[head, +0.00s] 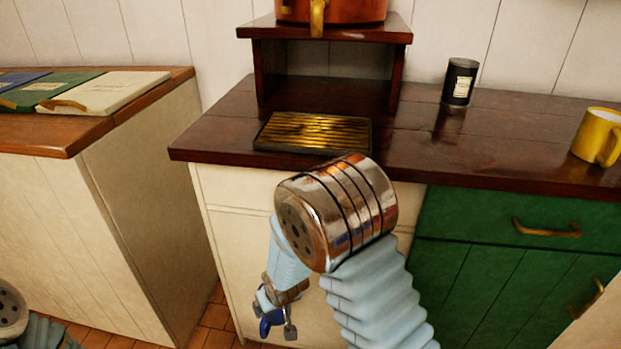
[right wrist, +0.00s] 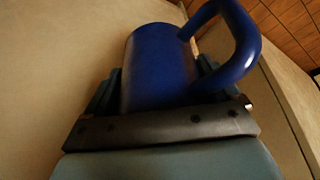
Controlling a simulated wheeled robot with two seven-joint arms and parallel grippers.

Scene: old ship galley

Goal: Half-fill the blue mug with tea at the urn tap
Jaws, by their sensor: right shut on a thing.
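The blue mug (right wrist: 158,65) is held between the two fingers of my right gripper (right wrist: 160,92), its handle sticking out to the upper right in the right wrist view. In the head view only a small blue part of the mug (head: 267,323) shows at my right gripper (head: 276,316), low in front of the cream cabinet and below the counter top. The mug's inside is hidden. The copper urn (head: 345,9) stands on a raised shelf, cut off by the top edge, with its brass tap (head: 317,17) at the front. My left gripper is out of view.
A slatted brass drip tray (head: 313,133) lies on the dark counter (head: 225,132) below the tap. A dark labelled tin (head: 460,82) and a yellow mug (head: 597,138) stand to the right. The counter edge is above my right gripper.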

